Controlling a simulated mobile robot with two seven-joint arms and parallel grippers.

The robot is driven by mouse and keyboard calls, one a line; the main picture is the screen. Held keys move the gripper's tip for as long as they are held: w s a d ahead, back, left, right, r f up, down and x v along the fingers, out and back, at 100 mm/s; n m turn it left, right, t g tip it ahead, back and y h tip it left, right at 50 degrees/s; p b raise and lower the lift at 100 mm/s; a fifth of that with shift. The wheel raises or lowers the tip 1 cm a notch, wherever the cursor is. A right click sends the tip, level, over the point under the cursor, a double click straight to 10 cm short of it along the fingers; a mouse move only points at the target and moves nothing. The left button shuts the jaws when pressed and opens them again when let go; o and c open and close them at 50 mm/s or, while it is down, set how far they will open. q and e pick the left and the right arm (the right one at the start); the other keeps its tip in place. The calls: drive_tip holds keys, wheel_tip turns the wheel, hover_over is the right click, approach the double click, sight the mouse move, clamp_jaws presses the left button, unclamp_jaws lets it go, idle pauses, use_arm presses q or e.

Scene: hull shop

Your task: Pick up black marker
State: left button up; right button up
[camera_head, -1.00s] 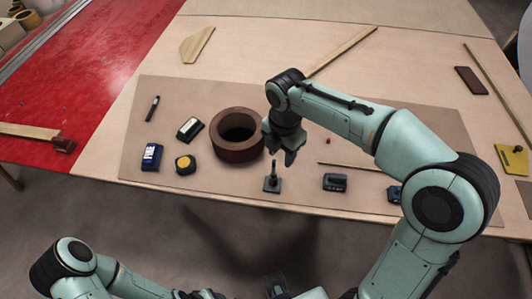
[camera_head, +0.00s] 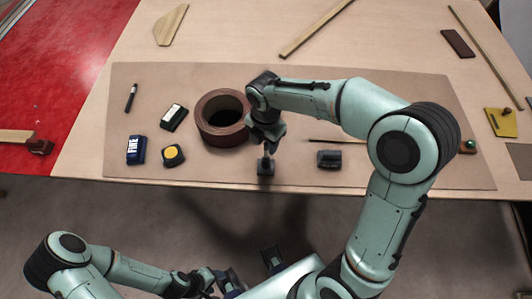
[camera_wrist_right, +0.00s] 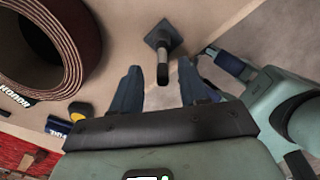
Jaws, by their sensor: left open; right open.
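A slim upright dark marker-like post with a pale grey section and black tip (camera_wrist_right: 162,66) stands on a square black base (camera_wrist_right: 163,36) in the right wrist view. In the head view the base (camera_head: 265,169) sits near the table's front edge, and the gripper partly hides the post. My right gripper (camera_head: 267,148) is open just above it. In the right wrist view the open fingers (camera_wrist_right: 160,80) lie either side of the tip; I cannot tell if they touch it. A separate slim black pen-like item (camera_head: 131,97) lies at the mat's left. My left gripper (camera_head: 250,271) is open and empty below the table edge.
A brown ring (camera_head: 205,127) stands close left of the right gripper. A black block (camera_head: 173,117), a blue box (camera_head: 136,149) and a yellow-topped tape measure (camera_head: 173,155) lie further left. A dark block (camera_head: 328,159) lies to the right. The mat's front middle-left is clear.

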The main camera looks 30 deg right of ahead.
sight(266, 149)
wheel_tip(266, 149, down, 4)
drive_tip(key=shift+s+r, duration=0.1)
drive_tip(key=shift+s, duration=0.05)
clamp_jaws()
